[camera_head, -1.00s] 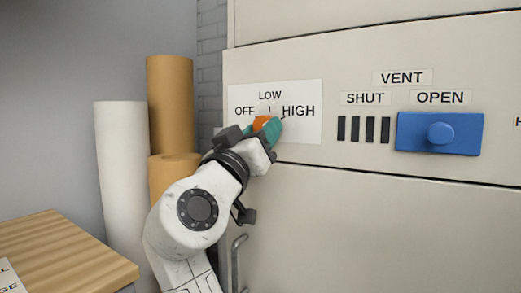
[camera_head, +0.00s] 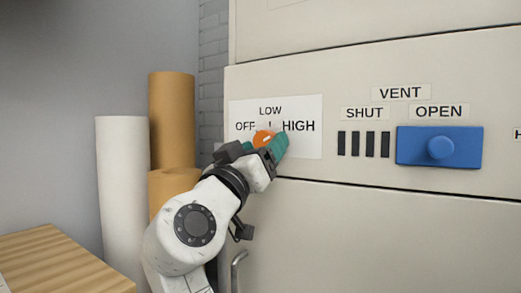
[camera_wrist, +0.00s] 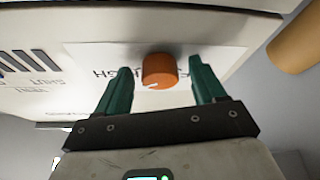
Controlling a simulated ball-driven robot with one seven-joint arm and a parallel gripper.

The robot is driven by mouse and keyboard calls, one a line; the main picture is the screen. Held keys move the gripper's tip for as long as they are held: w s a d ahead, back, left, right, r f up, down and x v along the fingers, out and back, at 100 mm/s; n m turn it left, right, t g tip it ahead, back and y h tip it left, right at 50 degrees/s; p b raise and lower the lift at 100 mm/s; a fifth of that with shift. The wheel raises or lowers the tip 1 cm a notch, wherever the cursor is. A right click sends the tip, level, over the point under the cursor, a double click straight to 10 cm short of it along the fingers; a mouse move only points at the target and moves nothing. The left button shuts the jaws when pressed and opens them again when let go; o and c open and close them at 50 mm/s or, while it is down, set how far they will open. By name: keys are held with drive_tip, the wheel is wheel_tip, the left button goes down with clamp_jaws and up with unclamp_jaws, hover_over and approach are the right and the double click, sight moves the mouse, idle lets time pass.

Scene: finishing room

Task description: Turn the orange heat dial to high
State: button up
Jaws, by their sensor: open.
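The orange heat dial (camera_head: 263,137) is on a white label plate (camera_head: 309,147) marked OFF, LOW and HIGH. In the wrist view the dial (camera_wrist: 159,70) sits between my two green fingers, with a visible gap on each side. A white mark shows on the dial's face, towards its lower left in the wrist view, on the side of the HIGH lettering. My gripper (camera_head: 264,146) is open around the dial at the panel, and it also shows in the wrist view (camera_wrist: 160,66). It partly hides the dial's lower edge in the head view.
A blue vent slider (camera_head: 440,147) with a round knob stands right of the dial at OPEN, beside dark slots (camera_head: 363,144). White (camera_head: 122,190) and tan (camera_head: 171,120) rolls stand left of the panel. A wooden tabletop (camera_head: 60,260) is at lower left.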

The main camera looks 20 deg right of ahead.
drive_tip(key=p+v, duration=0.1)
drive_tip(key=v, duration=0.9)
drive_tip(key=shift+s+a+f+p, duration=0.15)
drive_tip(key=shift+s+a+p, duration=0.05)
drive_tip(key=shift+a+p, duration=0.1)
